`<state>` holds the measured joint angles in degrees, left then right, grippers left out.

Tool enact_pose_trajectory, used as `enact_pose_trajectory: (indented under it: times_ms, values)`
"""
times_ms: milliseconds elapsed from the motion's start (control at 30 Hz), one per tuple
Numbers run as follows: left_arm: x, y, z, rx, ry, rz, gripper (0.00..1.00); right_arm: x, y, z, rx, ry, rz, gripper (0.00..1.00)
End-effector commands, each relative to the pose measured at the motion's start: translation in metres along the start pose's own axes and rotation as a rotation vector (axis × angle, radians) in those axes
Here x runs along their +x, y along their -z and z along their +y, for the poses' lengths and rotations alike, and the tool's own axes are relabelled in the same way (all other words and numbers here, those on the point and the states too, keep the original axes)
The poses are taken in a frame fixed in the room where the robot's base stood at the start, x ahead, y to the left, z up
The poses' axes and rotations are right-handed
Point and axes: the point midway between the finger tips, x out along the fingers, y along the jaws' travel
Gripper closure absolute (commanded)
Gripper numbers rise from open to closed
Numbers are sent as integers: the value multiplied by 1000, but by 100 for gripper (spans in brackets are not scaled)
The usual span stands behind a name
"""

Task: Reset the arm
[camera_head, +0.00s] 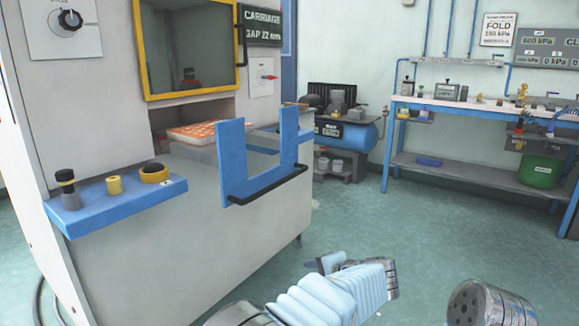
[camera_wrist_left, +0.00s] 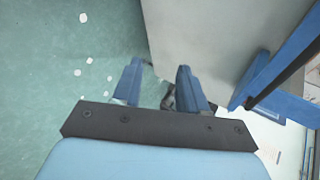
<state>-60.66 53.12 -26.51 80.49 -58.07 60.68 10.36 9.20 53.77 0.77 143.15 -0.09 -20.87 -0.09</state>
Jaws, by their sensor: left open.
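My left arm comes in from the bottom of the head view, low in front of the machine. Its gripper (camera_head: 322,263) shows only in part, with a blue finger tip at the left of the wrist. In the left wrist view my left gripper (camera_wrist_left: 159,85) has its two blue fingers apart, with nothing between them that it holds. It is over the floor beside the machine's pale side wall (camera_wrist_left: 200,35). My right gripper is not in view.
The white machine (camera_head: 190,250) has a blue U-shaped gate with a black bar (camera_head: 268,186) and a blue shelf (camera_head: 118,208) with small yellow and black parts. A blue-legged bench (camera_head: 470,107) and a blue tank (camera_head: 358,137) stand behind. The green floor (camera_head: 420,215) between is clear.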

Motion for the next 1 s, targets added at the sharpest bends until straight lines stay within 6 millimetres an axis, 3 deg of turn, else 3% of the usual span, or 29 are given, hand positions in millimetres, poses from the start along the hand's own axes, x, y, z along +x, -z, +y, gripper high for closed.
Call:
enact_pose_trajectory:
  times_ms: [167,300,400,533,633,800,1000]
  values:
    - [80,-40,86,-4,-289,-28,58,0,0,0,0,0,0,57]
    - [130,-94,186,-107,-615,-49,58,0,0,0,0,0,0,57]
    - [143,-140,262,-270,-858,-73,58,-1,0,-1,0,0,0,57]
    - [128,-200,346,-631,-1128,-140,58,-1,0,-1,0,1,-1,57]
    - [109,-235,378,-905,-1209,-210,58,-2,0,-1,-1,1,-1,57]
    - [89,-271,398,-1177,-1211,-312,58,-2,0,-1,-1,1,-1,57]
    - [85,-280,401,-1239,-1196,-337,58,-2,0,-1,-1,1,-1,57]
